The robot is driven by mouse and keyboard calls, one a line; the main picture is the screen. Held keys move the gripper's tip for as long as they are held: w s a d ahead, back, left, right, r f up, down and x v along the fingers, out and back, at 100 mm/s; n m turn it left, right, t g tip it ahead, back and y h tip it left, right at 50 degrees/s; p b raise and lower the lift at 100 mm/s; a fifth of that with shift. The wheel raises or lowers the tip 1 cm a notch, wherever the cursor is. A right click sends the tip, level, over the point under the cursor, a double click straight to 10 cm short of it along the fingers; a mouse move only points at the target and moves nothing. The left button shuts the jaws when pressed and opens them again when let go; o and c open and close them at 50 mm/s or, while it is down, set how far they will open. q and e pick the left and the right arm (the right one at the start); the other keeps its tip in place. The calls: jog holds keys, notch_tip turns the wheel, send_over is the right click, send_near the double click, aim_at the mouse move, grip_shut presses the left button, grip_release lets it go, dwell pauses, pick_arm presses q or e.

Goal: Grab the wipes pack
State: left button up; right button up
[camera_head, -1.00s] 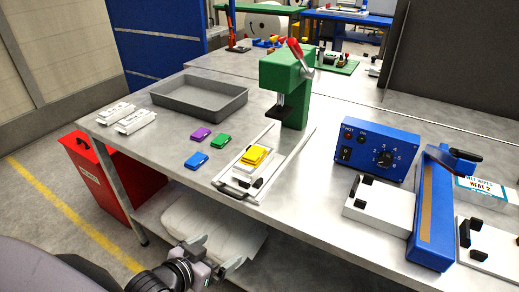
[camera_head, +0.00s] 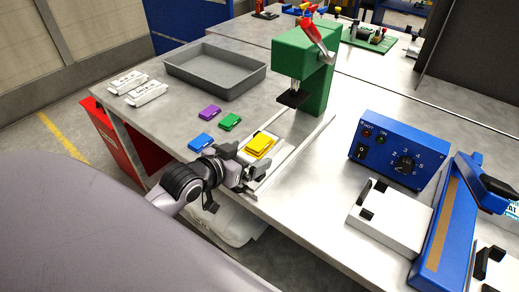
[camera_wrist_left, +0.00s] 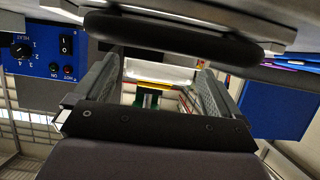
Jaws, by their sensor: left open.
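The wipes pack (camera_head: 513,210) shows only as a white and teal sliver at the right edge of the head view, behind the blue sealer. Most of it is cut off. My left gripper (camera_head: 248,174) is open at the bench's front edge, by the front end of the press's white slide (camera_head: 288,160). Yellow pieces (camera_head: 260,145) lie on that slide. In the left wrist view my left gripper (camera_wrist_left: 160,78) has its fingers apart, with a white surface and a yellow strip beyond. I cannot tell whether they touch the slide. My right gripper is out of view.
A green press (camera_head: 308,72) stands behind the slide. A blue control box (camera_head: 402,148) and blue sealer (camera_head: 448,220) stand to the right. A grey tray (camera_head: 215,70), two white packs and purple, green and blue pieces lie left. Bench between slide and control box is clear.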

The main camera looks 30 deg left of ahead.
aim_at(250, 154)
pick_arm(q)
jog(key=shift+x, duration=1.7)
jog(key=shift+d, duration=0.1)
jog(key=c, duration=1.1)
jog(key=shift+r, duration=0.15)
